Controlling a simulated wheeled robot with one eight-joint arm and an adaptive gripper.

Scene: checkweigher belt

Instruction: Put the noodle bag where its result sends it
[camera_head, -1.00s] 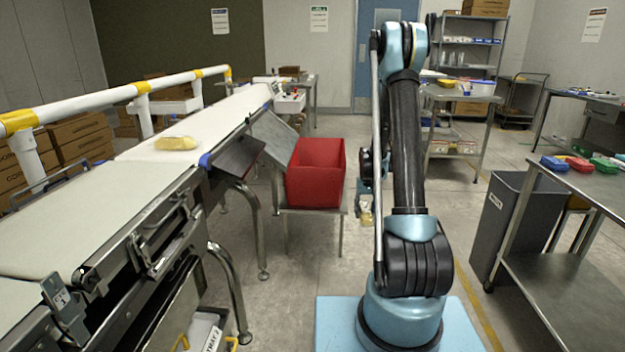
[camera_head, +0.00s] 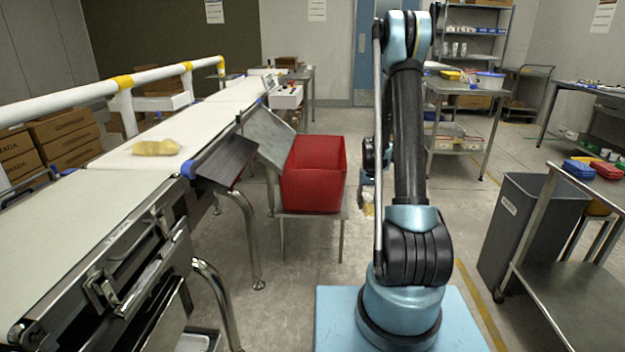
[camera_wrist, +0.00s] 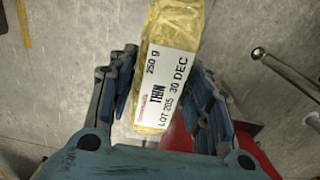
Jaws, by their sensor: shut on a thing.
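In the wrist view my gripper (camera_wrist: 161,80) is shut on a yellow noodle bag (camera_wrist: 172,28). The bag's white label reads 250 g, THIN, LOT 205, 30 DEC. In the head view my gripper hangs low, mostly hidden behind my arm, with a little of the held bag (camera_head: 368,208) showing right of the red crate (camera_head: 313,188). The crate stands on a low metal stand beside the belt, and the gripper looks apart from it. A second yellow bag (camera_head: 155,147) lies on the white belt (camera_head: 120,160). No result display is readable.
A dark sloping chute (camera_head: 226,160) and a grey chute plate (camera_head: 268,135) lead off the belt near the crate. A grey waste bin (camera_head: 530,225) and a metal table (camera_head: 585,260) stand at the right.

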